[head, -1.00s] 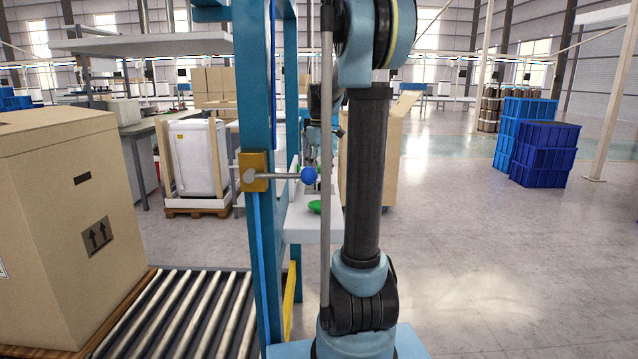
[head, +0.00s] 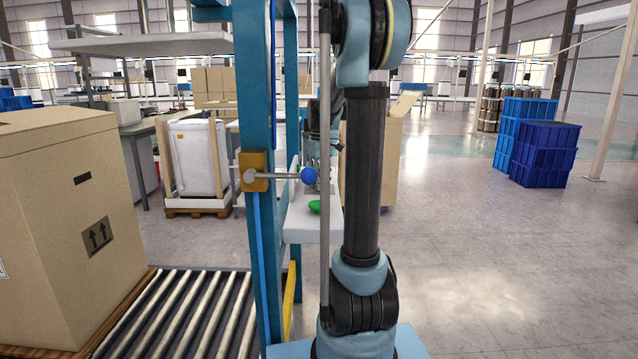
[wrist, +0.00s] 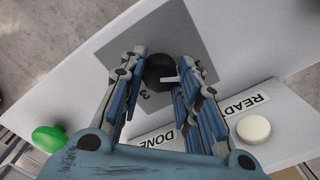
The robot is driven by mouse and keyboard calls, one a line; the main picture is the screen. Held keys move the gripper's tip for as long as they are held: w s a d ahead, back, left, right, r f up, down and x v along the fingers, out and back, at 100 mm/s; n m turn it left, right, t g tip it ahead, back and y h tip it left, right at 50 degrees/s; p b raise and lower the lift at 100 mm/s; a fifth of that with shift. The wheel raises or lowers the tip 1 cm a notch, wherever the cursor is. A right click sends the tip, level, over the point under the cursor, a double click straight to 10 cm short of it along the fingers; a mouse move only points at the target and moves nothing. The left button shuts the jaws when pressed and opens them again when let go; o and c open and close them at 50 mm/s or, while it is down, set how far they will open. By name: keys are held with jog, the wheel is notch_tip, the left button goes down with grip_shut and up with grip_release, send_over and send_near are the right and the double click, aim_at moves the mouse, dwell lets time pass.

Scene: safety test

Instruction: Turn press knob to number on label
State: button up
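In the wrist view a dark round knob (wrist: 158,70) with a pale pointer on its right side sits on a grey square plate (wrist: 190,35). A number that looks like 3 shows on the plate below left of the knob. My gripper (wrist: 157,72) is open, with one finger on each side of the knob; I cannot tell whether either touches it. In the head view my gripper (head: 322,170) is small and partly hidden by my arm, above the white shelf (head: 312,230). The knob cannot be made out there.
A blue ball-ended lever (head: 309,175) juts from the blue post (head: 253,110).

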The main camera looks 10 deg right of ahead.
jog(key=shift+m, duration=0.3)
jog(key=m, duration=1.1)
jog(key=shift+w, duration=0.1)
dwell(0.5)
jog(key=o, duration=1.1)
jog(key=shift+r, duration=0.1)
notch_tip(320, 180, up, 12)
jog(key=shift+f, duration=0.15)
